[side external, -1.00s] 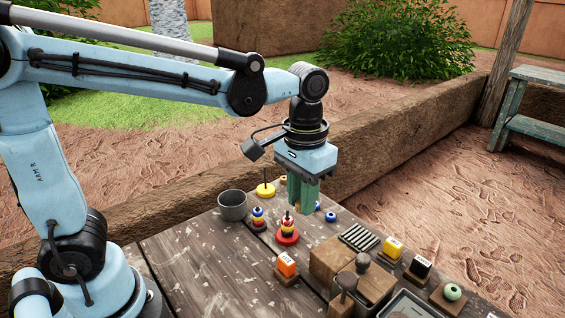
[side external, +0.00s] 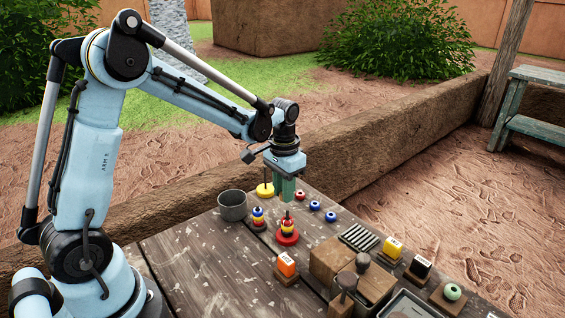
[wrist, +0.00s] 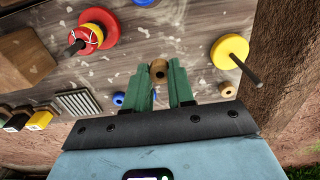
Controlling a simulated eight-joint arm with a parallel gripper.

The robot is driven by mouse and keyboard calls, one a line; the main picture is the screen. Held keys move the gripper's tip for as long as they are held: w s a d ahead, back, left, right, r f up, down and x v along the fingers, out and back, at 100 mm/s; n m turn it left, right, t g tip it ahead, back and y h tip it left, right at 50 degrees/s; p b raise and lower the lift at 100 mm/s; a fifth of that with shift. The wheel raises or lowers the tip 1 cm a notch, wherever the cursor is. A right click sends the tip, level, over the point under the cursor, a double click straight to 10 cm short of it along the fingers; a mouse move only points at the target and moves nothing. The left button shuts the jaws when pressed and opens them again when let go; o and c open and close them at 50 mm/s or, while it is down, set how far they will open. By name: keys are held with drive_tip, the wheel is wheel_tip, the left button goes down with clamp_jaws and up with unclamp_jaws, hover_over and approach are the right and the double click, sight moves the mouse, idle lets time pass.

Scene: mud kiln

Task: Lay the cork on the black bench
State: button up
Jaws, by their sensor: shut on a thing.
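My gripper (side external: 287,196) hangs fingers-down over the far part of the bench, behind the stacked rings. In the wrist view its green fingers (wrist: 160,88) are shut on a small tan-brown piece with a dark round spot, likely the cork (wrist: 158,72). The cork cannot be made out in the side view. The bench (side external: 195,258) is weathered wood that looks dark brown-grey rather than black. It also shows in the wrist view (wrist: 165,28). I cannot tell the height of the fingers above it.
A yellow disc with a spindle (side external: 264,190), a grey cup (side external: 232,206) and two ring stacks (side external: 287,232) (side external: 258,216) stand near the gripper. Loose blue rings (side external: 330,216) lie to its right. Wooden blocks (side external: 333,258) stand at the right front. The left front is bare.

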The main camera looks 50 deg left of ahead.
sight(283, 212)
drive_tip(key=shift+w+a+f, duration=0.1)
drive_tip(key=shift+a+f, duration=0.2)
drive_tip(key=shift+f, duration=1.9)
drive_tip(key=shift+f, duration=0.1)
drive_tip(key=o, duration=0.8)
drive_tip(key=shift+o, duration=0.2)
